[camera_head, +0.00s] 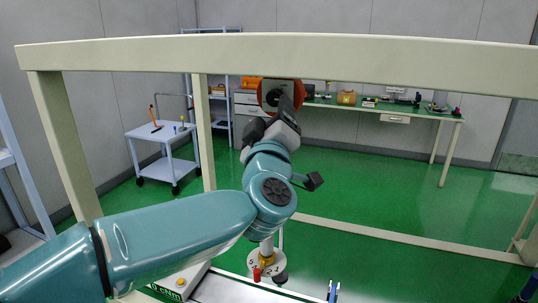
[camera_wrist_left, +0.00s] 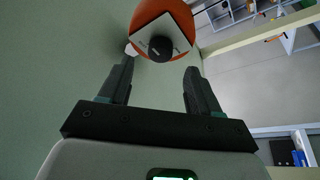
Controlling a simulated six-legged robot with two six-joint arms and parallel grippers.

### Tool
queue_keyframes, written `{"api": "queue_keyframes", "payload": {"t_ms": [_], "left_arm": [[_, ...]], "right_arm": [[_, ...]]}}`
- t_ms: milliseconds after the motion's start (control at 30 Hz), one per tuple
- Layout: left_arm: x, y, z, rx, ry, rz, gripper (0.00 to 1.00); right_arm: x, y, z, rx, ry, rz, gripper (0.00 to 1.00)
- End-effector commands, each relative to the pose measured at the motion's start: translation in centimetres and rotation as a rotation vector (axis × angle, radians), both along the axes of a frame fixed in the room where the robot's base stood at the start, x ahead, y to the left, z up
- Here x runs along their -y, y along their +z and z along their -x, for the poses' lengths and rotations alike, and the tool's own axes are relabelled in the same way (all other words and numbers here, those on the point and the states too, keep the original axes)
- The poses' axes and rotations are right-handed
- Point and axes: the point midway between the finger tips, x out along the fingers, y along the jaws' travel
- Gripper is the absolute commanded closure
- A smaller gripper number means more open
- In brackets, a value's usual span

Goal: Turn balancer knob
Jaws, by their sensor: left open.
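The balancer (camera_head: 264,95) is a round orange-red body hanging below the beige beam in the head view; my left gripper partly covers it. In the left wrist view the balancer (camera_wrist_left: 196,20) shows a white square plate (camera_wrist_left: 178,35) with a black round knob (camera_wrist_left: 160,48) on it. My left gripper (camera_head: 288,104) is raised in front of the balancer. In the wrist view the left gripper (camera_wrist_left: 160,70) is open and empty. The knob appears beyond the fingertips and between them, seemingly not touched. In the head view I cannot make out the knob. My right gripper is not in view.
A beige beam frame (camera_head: 300,52) crosses close above the arm, with a post (camera_head: 203,130) to the left. Below stand a round white dial piece (camera_head: 266,262) with a red part and a box marked cNm (camera_head: 180,283). A trolley (camera_head: 160,135) and a green workbench (camera_head: 425,112) stand farther back.

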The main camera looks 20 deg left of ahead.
Motion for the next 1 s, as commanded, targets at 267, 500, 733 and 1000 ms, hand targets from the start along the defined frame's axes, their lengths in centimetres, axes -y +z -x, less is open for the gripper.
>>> {"api": "queue_keyframes", "payload": {"t_ms": [267, 500, 733, 1000], "left_arm": [[1.8, -2.3, 6.9, 0.003, -0.003, 0.003, 0.37], [2.5, -3.0, 10.2, 0.003, 0.000, 0.002, 0.37], [2.6, -3.1, 10.7, 0.001, 0.002, 0.001, 0.37], [2.6, -3.1, 10.7, 0.001, 0.002, 0.001, 0.37]], "right_arm": [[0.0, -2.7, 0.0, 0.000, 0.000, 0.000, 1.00], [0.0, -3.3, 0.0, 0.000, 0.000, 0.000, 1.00], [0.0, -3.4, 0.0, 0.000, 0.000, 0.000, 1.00], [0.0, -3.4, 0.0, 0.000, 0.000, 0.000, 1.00]]}}
